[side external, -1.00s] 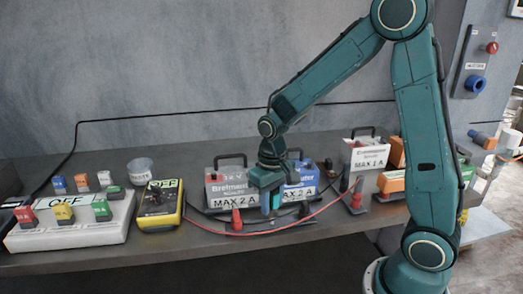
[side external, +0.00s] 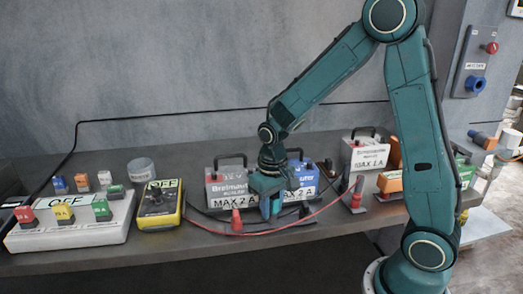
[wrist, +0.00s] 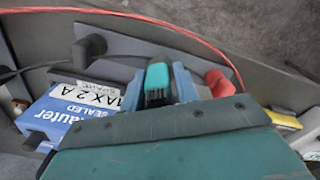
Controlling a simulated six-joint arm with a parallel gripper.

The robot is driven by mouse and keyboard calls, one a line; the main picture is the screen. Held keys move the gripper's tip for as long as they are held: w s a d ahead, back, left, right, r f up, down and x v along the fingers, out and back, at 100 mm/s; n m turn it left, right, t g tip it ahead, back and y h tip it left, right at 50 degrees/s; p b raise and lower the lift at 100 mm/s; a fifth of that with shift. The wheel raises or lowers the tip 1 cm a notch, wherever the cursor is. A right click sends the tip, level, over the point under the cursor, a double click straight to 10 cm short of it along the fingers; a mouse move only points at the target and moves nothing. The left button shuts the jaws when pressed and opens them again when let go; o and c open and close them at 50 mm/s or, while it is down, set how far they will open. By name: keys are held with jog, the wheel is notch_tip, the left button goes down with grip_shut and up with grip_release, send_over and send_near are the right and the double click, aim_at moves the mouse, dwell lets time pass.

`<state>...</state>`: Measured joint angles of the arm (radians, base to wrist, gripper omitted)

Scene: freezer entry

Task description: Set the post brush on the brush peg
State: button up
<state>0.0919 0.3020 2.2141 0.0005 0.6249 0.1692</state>
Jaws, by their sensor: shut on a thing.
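My gripper (side external: 268,207) points down at the front of the bench, before the grey and blue batteries. In the wrist view my gripper (wrist: 158,88) is shut on a small dark piece with a teal top, which I take for the post brush (wrist: 157,76). Its lower end is hidden. It is between a black post (wrist: 88,46) and a red post (wrist: 219,84) on a dark strip; I cannot tell whether it touches the strip. I cannot make out the brush peg for certain.
The blue battery (side external: 301,180) and grey battery (side external: 225,185) stand close behind my gripper. A red cable (side external: 325,208) curves along the bench. The yellow tester (side external: 159,205) and white switch box (side external: 75,222) stand left. A white battery (side external: 366,155) is at right.

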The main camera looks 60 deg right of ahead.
jog(key=shift+f, duration=0.65)
jog(key=o, duration=1.2)
jog(key=shift+r, duration=0.15)
notch_tip(320, 180, up, 14)
jog(key=shift+f, duration=0.2)
dwell(0.4)
